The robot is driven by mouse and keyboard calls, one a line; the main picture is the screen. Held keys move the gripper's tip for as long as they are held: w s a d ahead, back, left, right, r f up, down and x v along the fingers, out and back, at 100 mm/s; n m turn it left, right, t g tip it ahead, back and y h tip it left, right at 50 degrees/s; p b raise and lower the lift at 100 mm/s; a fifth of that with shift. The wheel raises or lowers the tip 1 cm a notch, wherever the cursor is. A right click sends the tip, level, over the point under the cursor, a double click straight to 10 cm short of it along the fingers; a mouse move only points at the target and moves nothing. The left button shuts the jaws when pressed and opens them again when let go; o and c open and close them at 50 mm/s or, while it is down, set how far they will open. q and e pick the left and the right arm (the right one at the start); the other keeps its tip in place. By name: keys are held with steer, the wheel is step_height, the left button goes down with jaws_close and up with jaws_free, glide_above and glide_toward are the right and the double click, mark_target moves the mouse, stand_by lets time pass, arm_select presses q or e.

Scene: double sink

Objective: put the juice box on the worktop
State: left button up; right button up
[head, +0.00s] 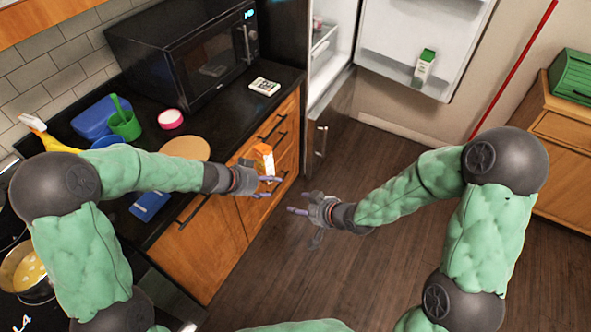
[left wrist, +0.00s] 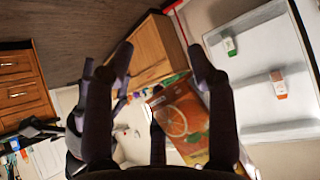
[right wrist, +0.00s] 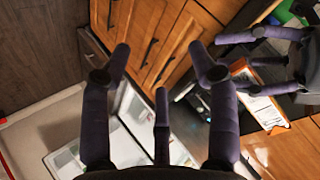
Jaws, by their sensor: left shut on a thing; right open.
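The juice box (head: 264,157) is orange and white, and an orange-fruit picture shows on it in the left wrist view (left wrist: 182,118). My left gripper (head: 268,186) is shut on it and holds it in front of the drawers, beside the worktop's edge. The box is tilted in the left wrist view, and the fingers hide part of it. The worktop (head: 225,122) is black and runs along the wall at the left. My right gripper (head: 300,204) is open and empty, over the floor to the right of the left gripper. The box also shows in the right wrist view (right wrist: 245,75).
On the worktop are a microwave (head: 190,55), a white gadget (head: 264,87), a round wooden board (head: 185,148), a pink-rimmed bowl (head: 170,119) and a green cup (head: 125,126). The fridge door (head: 400,65) stands open, with a green-topped carton (head: 425,66) on it. Bare worktop lies in front of the microwave.

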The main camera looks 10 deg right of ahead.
mark_target(272, 162)
step_height(272, 162, up, 15)
steer(key=w+a+n+t+y, duration=0.2)
steer(key=n+y, duration=0.1)
steer(key=n, duration=0.1)
steer(key=x, duration=1.2)
steer(key=shift+w+r, duration=0.1)
steer(key=shift+r, duration=0.05)
steer(key=c, duration=1)
arm_select(q)
steer(key=o, duration=1.4)
